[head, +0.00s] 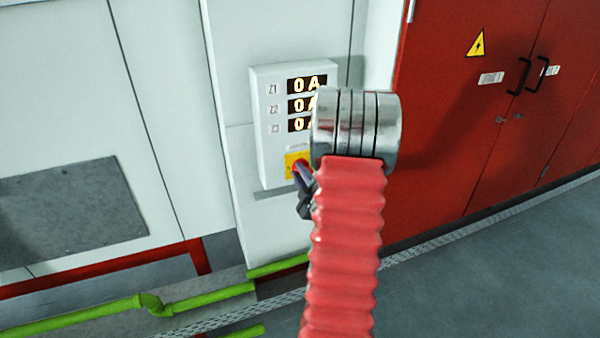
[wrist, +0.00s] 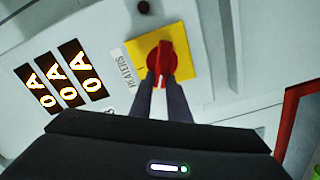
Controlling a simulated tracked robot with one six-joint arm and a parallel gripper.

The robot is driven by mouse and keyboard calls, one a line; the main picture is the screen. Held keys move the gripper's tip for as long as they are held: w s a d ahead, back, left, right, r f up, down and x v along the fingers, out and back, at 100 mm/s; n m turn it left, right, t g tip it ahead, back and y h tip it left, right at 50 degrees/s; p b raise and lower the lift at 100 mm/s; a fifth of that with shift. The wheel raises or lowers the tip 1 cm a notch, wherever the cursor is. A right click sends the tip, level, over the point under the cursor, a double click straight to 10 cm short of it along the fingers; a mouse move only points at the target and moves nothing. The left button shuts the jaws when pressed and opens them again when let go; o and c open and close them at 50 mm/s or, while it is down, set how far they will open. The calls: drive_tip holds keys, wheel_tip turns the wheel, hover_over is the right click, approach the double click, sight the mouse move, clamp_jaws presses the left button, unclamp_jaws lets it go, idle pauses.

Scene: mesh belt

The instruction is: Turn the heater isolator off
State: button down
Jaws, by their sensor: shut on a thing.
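The heater isolator is a red rotary knob (wrist: 161,62) on a yellow plate (wrist: 184,45), low on a white panel box (head: 260,130). In the wrist view a label beside the plate reads HEATERS. My gripper (wrist: 161,80) has its two dark fingers shut on the red knob. In the head view my gripper (head: 304,178) reaches the yellow plate (head: 291,161), and my red arm and its metal joint hide part of the box. The knob's exact position against its marks is hard to read.
Three displays on the box, such as the top one (head: 306,84), each read 0 A. Red cabinet doors (head: 480,140) with black handles stand to the right. Green pipes (head: 90,317) run low at the left. Grey floor (head: 500,265) at the right is clear.

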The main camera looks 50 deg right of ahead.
drive_tip(key=n, duration=0.2)
drive_tip(key=f+n, duration=0.1)
drive_tip(key=n, duration=0.2)
drive_tip(key=shift+w+a+f+n, duration=0.2)
drive_tip(key=shift+a+f+n, duration=0.05)
drive_tip(key=shift+a+n, duration=0.1)
idle(0.3)
drive_tip(key=c, duration=1.7)
unclamp_jaws()
drive_tip(key=shift+d, duration=0.1)
drive_tip(key=shift+s+r, duration=0.1)
